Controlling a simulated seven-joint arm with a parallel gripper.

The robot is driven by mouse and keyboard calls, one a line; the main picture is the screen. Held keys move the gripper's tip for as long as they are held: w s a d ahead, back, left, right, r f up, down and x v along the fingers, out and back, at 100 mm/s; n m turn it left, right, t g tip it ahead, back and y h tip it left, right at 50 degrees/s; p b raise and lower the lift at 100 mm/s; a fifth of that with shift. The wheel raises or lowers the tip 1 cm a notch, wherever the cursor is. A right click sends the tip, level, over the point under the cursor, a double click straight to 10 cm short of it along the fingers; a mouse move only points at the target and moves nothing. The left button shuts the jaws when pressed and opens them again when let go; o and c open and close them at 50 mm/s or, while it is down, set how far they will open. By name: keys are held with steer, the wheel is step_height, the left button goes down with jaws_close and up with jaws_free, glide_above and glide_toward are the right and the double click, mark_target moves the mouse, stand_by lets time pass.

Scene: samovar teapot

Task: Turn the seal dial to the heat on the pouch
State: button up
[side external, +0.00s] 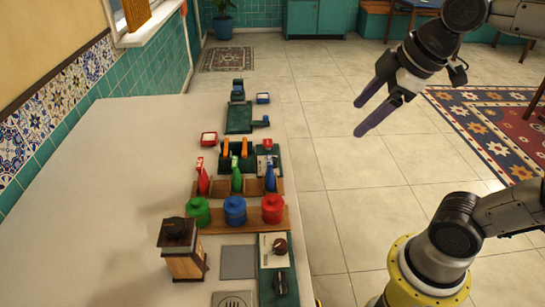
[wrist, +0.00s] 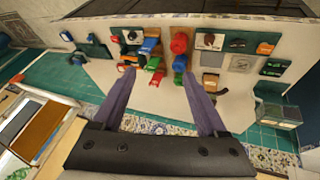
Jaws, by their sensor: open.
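My gripper (side external: 360,118) has long purple fingers, spread apart and empty. It hangs in the air right of the counter, well away from the dials. In the wrist view its fingers (wrist: 157,73) point toward the counter. A brown round dial (side external: 281,246) sits on a pale card on a green board at the counter's near right edge. A dark knob (side external: 281,284) sits just in front of it on the same board. Two dark knobs also show in the wrist view, one on a pale card (wrist: 209,41). I cannot tell which is the seal dial. No pouch or heat mark is readable.
The pale counter (side external: 120,170) is clear on its left. Red, blue and green lidded pots (side external: 235,211) stand in a row, with spray bottles (side external: 237,176) behind. A wooden box with a dark top knob (side external: 183,262) stands near the dials. A tiled wall borders the left.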

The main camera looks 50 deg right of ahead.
steer(key=w+d+n+g, duration=0.25)
steer(key=w+n, duration=0.35)
steer(key=w, duration=1.2)
steer(key=w+d+f+n+g, duration=0.1)
steer(key=w+d+f, duration=0.2)
steer(key=w+f, duration=0.6)
steer(key=f, duration=0.6)
steer(key=d+f+g, duration=0.1)
steer(key=f, duration=0.7)
steer(key=w+d+f+g, duration=0.1)
steer(key=f, duration=0.7)
steer(key=shift+w+d+f, duration=0.15)
steer(key=shift+w+f, duration=0.05)
steer(key=shift+w, duration=0.15)
jaws_close()
